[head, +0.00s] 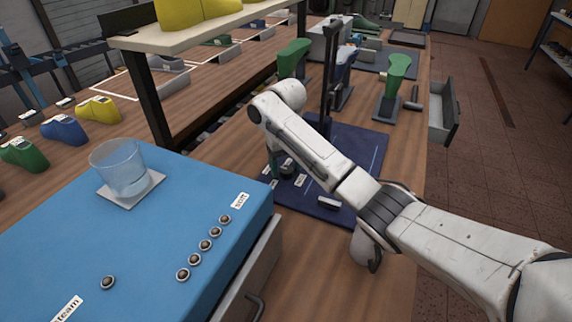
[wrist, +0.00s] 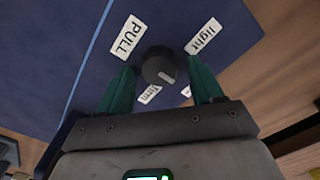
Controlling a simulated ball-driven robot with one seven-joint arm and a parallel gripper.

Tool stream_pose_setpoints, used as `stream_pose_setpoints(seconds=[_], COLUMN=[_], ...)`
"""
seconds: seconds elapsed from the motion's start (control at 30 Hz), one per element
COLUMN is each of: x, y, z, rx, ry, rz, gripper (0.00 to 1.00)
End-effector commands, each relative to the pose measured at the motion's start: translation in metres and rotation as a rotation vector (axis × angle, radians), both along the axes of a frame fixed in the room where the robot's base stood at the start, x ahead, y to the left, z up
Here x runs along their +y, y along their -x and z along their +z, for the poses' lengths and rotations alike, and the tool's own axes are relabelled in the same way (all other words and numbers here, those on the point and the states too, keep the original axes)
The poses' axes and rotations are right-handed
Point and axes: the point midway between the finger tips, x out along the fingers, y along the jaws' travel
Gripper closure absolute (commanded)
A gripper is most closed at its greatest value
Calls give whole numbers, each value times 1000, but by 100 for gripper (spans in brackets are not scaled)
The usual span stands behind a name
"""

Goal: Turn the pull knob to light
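The pull knob (wrist: 158,65) is a dark round dial on a blue panel (wrist: 195,12). Its pale pointer mark points to the lower right in the wrist view. A PULL label (wrist: 128,37) is to its upper left and a light label (wrist: 204,36) to its upper right. Another label, perhaps "firm" (wrist: 150,94), and a partly hidden one (wrist: 186,91) are below it. My gripper (wrist: 162,75) has its two green fingers apart, one on each side of the knob, with gaps visible. In the head view, my gripper (head: 278,164) is low over the blue panel, partly hidden by my arm.
A blue box top (head: 60,215) with several small round buttons and a glass (head: 122,168) on a coaster stands at the front left. A shelf post (head: 147,95) rises behind it. A green shoe last (head: 395,75) and an open drawer (head: 443,112) are at the right.

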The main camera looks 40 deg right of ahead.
Motion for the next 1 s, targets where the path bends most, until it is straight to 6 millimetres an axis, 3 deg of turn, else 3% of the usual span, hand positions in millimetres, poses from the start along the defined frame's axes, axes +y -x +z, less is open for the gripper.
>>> stream_pose_setpoints(seconds=[0.07, 0.53, 1.0], x=[0, 0, 2], y=[0, 0, 0], z=[0, 0, 2], rx=[0, 0, 4], ry=[0, 0, -1], rz=[0, 0, 119], gripper=[42, 87, 88])
